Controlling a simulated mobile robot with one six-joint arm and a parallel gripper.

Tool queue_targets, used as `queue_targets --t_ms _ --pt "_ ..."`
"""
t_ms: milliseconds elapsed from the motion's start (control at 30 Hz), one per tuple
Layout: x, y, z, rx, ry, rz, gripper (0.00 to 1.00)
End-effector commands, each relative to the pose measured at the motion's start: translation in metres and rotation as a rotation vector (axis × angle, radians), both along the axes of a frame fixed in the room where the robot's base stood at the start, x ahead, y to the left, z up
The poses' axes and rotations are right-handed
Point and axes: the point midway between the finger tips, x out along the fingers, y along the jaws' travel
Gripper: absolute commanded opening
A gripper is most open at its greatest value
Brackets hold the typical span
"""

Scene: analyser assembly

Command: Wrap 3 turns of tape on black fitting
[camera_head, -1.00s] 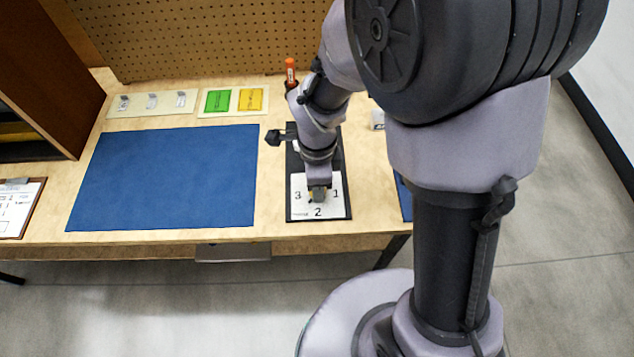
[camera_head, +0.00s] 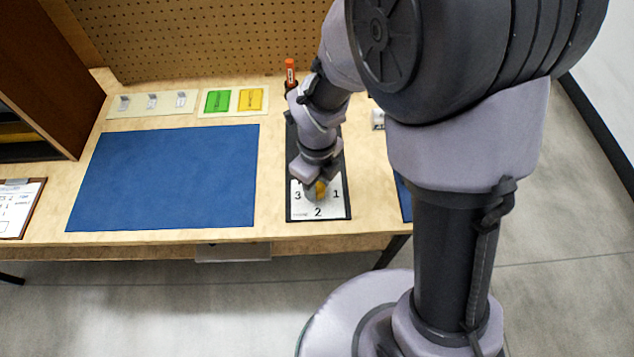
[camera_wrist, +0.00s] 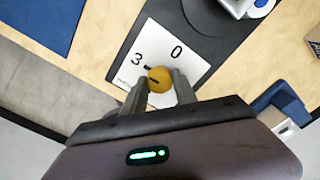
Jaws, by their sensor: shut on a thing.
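My gripper (camera_wrist: 160,88) is shut on a small round yellow piece (camera_wrist: 159,80) with a short dark mark on its face. The piece is over a white card (camera_wrist: 170,45) printed with numbers, and shows small below my wrist in the head view (camera_head: 321,189). The card lies on a dark board (camera_head: 347,205), with 3, 2 and 1 readable in the head view and 3 and 0 in the wrist view. I cannot make out a black fitting; my fingers and the yellow piece hide what is under them.
A blue mat (camera_head: 165,180) lies left of the board. Green (camera_head: 218,100) and yellow (camera_head: 251,99) cards and a strip with small grey parts (camera_head: 152,102) are at the back. An orange-capped item (camera_head: 290,72) stands near the pegboard. A small white item (camera_head: 378,119) is to the right.

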Motion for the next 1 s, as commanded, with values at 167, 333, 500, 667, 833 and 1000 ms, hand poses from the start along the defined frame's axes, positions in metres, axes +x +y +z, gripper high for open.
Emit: queue_targets --t_ms 167,333,500,667,833,1000 --pt "-0.0001 -0.0001 -0.0001 0.0 0.0 -0.041 0.0" --pt "-0.0001 -0.0001 -0.0001 0.0 0.0 -0.055 0.0" --pt "-0.0001 -0.0001 -0.0001 0.0 0.0 -0.057 0.0" --pt "-0.0002 -0.0001 -0.0002 -0.001 0.001 -0.057 0.0" --pt "-0.0002 -0.0001 -0.0001 -0.001 0.001 -0.057 0.56" --pt "-0.0001 0.0 -0.0001 0.0 0.0 -0.056 0.56"
